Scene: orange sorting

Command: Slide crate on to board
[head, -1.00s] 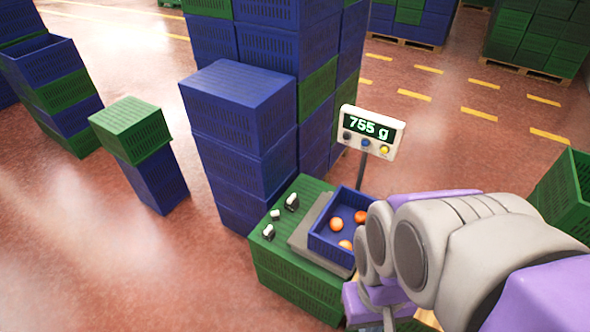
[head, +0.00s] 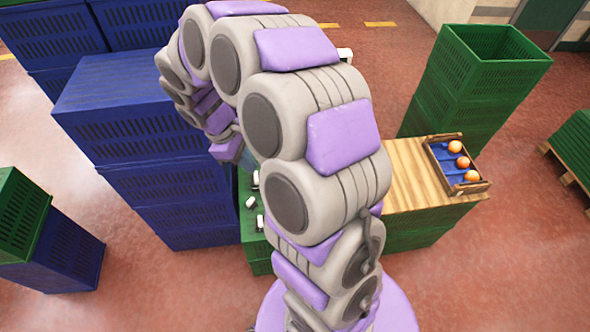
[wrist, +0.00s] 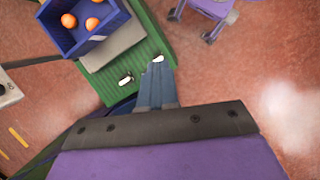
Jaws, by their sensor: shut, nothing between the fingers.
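A small open blue crate (wrist: 113,20) holding several oranges stands on a grey scale plate (wrist: 115,46) at the upper left of the wrist view. The plate lies on a green crate top (wrist: 140,66). My gripper (wrist: 158,72) is shut and empty, its fingers pointing over the green top, apart from the blue crate. In the head view my arm hides the blue crate and the scale plate, and the fingertips cannot be made out. A wooden board (head: 408,180) lies on green crates to the right of my arm.
A small wooden crate (head: 482,187) with three oranges sits at the board's right end. Small white-and-dark objects (wrist: 126,80) lie on the green top. Tall blue crates (head: 165,150) stand left; a tall green stack (head: 460,100) stands behind the board.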

